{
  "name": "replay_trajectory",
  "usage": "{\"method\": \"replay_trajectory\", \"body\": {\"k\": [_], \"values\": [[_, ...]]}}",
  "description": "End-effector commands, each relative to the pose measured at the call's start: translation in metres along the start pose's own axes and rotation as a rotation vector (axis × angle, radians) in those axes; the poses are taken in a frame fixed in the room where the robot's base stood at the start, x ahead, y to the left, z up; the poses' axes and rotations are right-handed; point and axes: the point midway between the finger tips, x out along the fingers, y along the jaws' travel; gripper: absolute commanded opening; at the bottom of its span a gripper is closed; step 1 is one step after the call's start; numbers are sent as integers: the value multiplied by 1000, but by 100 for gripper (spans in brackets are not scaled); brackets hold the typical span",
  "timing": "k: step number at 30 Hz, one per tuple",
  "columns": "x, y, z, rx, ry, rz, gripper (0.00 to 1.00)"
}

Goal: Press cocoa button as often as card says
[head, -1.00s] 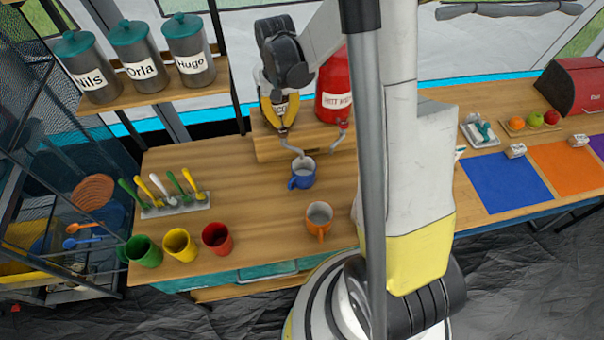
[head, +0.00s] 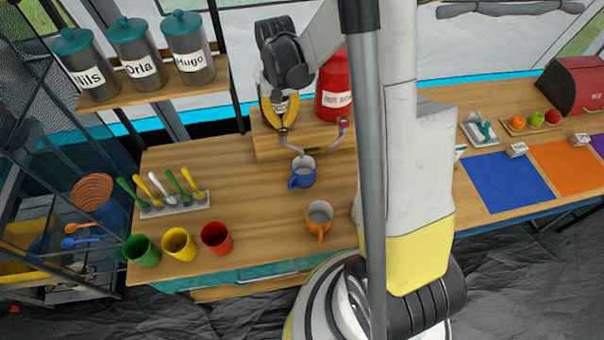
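The cocoa dispenser (head: 258,82) stands on a wooden riser at the back of the table, mostly hidden behind my gripper, with only part of its label showing. My gripper (head: 282,128) points down in front of it, its yellow fingers converging so the tips look together. Nothing shows between them. I cannot tell whether the tips touch the button, which is hidden. A blue mug (head: 301,176) stands upright under the curved spout (head: 292,147). I cannot see its contents clearly. I cannot make out a readable card with a count.
A red dispenser (head: 333,95) stands right of the cocoa one. An orange mug (head: 319,217) stands nearer the front. Green (head: 142,251), yellow (head: 179,244) and red cups (head: 216,238) and a spoon rack (head: 175,205) are at left. Labelled canisters (head: 138,60) stand on a shelf.

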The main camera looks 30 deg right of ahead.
Motion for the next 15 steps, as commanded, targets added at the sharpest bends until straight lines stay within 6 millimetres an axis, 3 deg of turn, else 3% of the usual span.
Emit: {"method": "replay_trajectory", "body": {"k": [15], "values": [[20,0,0,0,0,0,0]]}}
